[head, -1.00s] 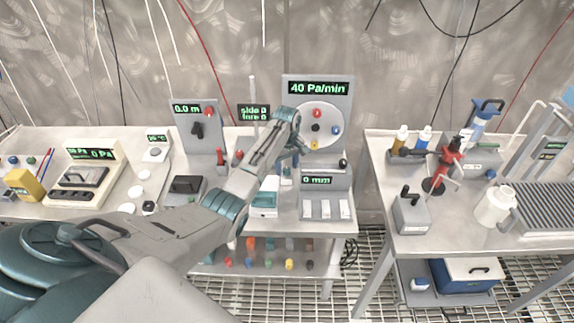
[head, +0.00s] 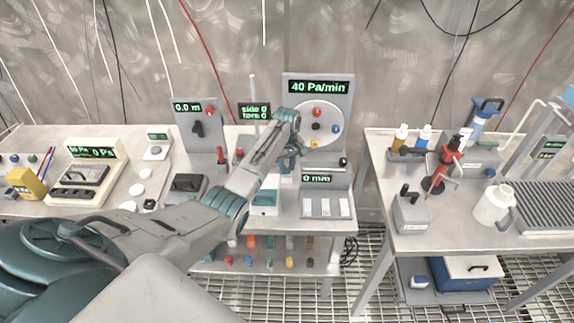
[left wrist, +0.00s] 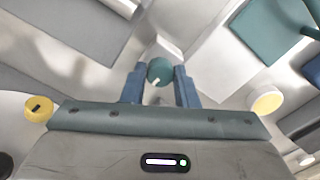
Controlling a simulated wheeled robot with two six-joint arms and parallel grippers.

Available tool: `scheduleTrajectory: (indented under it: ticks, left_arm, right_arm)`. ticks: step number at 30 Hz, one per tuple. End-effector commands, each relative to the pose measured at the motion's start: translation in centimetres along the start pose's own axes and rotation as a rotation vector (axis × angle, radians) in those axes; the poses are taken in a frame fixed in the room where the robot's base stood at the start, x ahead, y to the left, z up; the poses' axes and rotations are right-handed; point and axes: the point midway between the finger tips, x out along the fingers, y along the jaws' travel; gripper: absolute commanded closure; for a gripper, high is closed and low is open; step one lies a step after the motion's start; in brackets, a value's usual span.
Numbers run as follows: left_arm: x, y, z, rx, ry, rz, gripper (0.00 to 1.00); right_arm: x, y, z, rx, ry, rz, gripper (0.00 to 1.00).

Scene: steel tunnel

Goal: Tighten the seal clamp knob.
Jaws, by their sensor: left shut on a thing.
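A round teal knob (left wrist: 160,71) with a pale mark shows in the left wrist view, between the two blue fingers of my left gripper (left wrist: 160,88). The fingers are closed on its sides. In the head view my left gripper (head: 294,158) reaches in front of the grey panel (head: 333,110) reading 40 Pa/min, just above the 0 mm unit. The knob itself is hidden there by the gripper and wrist. I take this teal knob for the seal clamp knob, but no label on it is legible. My right gripper is not in view.
Red (head: 317,112), blue (head: 336,129) and yellow (head: 314,145) knobs sit on the panel's round plate close to the gripper. The 0 mm unit (head: 326,203) stands below. A second table (head: 440,250) with bottles and a white jug (head: 492,205) stands right, across a gap.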

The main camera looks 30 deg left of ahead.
Motion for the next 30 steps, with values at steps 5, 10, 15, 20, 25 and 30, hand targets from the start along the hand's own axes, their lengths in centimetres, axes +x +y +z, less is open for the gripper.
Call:
scheduleTrajectory:
  ticks: [5, 10, 15, 20, 25, 30]
  left_arm:
    - [-0.3, 0.0, 0.0, 0.106, -0.001, 0.000, 0.96]
    - [-0.4, 0.0, 0.0, 0.252, -0.002, 0.000, 0.96]
    - [-0.3, 0.0, 0.0, 0.415, -0.002, 0.000, 0.96]
    - [-0.3, 0.1, 0.0, 0.567, -0.001, 0.001, 0.96]
    - [-0.3, 0.1, 0.0, 0.728, 0.000, 0.001, 0.96]
    - [-0.2, 0.1, 0.0, 0.889, 0.000, 0.001, 0.96]
  right_arm:
    - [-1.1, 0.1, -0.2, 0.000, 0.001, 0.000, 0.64]
    - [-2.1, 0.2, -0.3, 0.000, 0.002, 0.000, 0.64]
    - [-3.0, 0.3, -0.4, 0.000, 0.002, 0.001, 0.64]
    - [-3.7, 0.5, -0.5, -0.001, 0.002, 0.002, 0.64]
    - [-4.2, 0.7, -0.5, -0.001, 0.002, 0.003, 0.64]
    - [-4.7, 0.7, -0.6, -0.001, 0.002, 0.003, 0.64]
